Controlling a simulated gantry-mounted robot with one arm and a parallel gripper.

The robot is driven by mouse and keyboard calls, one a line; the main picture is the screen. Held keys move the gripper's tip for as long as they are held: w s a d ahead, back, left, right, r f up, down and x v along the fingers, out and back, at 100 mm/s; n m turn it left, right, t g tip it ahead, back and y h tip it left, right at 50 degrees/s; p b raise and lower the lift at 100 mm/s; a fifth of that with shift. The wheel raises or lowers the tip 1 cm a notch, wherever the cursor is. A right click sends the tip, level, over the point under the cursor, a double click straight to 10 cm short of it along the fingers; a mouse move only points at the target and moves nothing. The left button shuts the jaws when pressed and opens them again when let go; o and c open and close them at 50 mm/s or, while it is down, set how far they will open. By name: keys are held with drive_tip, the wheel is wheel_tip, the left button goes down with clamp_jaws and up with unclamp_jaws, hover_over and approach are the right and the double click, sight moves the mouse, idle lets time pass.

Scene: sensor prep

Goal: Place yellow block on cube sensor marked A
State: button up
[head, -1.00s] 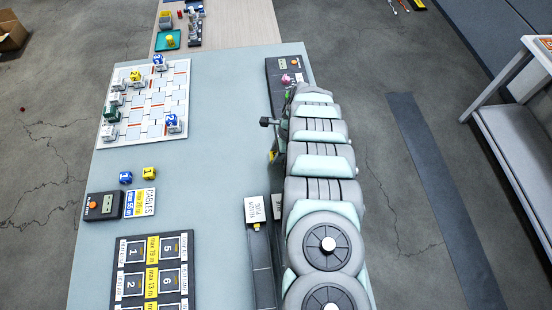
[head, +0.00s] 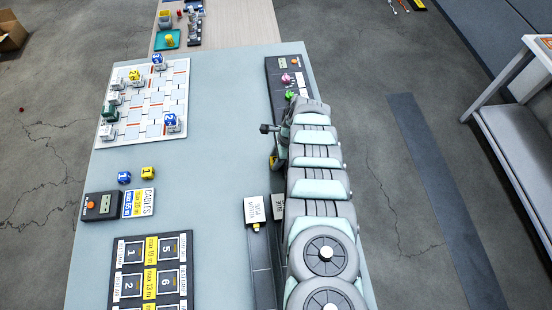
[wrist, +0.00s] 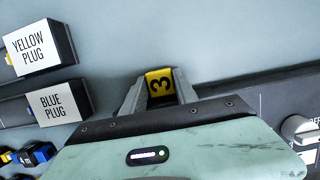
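In the wrist view my gripper (wrist: 158,78) is shut on a yellow block (wrist: 160,86) marked 3. In the head view a bit of the yellow block (head: 273,162) shows at the left side of my arm, over the right part of the table; my arm hides most of the gripper. A dark device with a small display and orange button (head: 102,205) sits at the table's left. A similar dark panel (head: 277,76) sits at the far right corner, partly hidden by my arm. I cannot read an A on either.
Plug holders lie near the front right, with a YELLOW PLUG label (wrist: 29,48) and a BLUE PLUG label (wrist: 53,104). A white grid board (head: 133,142) lies beyond. The table's middle is clear.

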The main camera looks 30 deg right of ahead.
drive_tip(key=o, duration=0.4)
drive_tip(key=shift+c, duration=0.2)
drive_tip(key=shift+r, duration=0.1)
drive_tip(key=p+v, duration=0.1)
drive_tip(key=v, duration=1)
drive_tip(key=shift+r, duration=0.25)
drive_tip(key=shift+o, duration=0.6)
drive_tip(key=shift+d+r, duration=0.15)
drive_tip(key=shift+r, duration=0.2)
